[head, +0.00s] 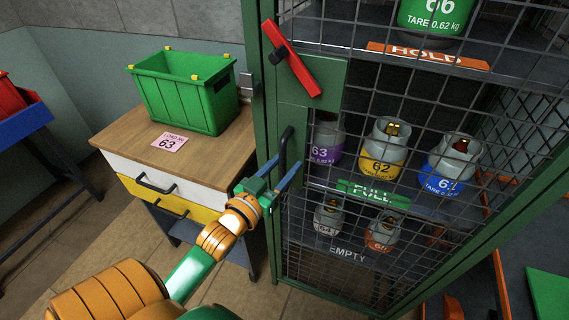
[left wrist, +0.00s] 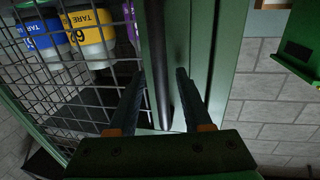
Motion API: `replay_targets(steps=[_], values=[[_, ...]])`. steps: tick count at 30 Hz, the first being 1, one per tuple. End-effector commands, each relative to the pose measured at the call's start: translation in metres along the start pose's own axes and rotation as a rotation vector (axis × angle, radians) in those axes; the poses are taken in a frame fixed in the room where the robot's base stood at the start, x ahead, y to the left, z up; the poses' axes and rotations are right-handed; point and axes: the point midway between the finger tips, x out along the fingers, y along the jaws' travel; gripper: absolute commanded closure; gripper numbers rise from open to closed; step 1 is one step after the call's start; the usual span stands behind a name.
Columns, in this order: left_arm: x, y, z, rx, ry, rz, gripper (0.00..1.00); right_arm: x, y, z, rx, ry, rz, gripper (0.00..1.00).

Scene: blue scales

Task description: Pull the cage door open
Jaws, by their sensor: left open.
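The cage door (head: 312,94) has a green frame with dark wire mesh and looks shut against the cage's green post (head: 257,110). A black bar handle (head: 284,150) stands upright on the door's left edge. A red latch lever (head: 291,58) sits tilted above it. My left gripper (head: 282,168) is open at the handle. In the left wrist view the handle (left wrist: 158,80) runs between the two spread fingers of the gripper (left wrist: 160,100), with a gap visible on either side. Whether a finger touches it I cannot tell. My right gripper is not in view.
A wooden-topped cabinet (head: 120,136) with a green crate (head: 185,92) stands left of the cage, close to my left arm. Several numbered gas cylinders, such as a yellow one (head: 383,168), stand on shelves behind the mesh. Tiled floor (head: 245,300) shows before the cage.

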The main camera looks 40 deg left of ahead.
Motion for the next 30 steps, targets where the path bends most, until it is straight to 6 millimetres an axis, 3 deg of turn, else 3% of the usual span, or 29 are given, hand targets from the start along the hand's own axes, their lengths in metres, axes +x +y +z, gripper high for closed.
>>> replay_targets(steps=[6,12,30], values=[[0.0004,0.0,0.0005,0.001,-0.001,0.0,0.5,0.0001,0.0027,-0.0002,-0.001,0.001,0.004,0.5],[0.0003,0.0,0.0005,0.001,-0.001,0.0,1.0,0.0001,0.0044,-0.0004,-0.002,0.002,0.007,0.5],[0.0002,0.0002,0.0004,0.0,0.0,0.0,1.0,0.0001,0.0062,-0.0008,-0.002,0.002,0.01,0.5]])
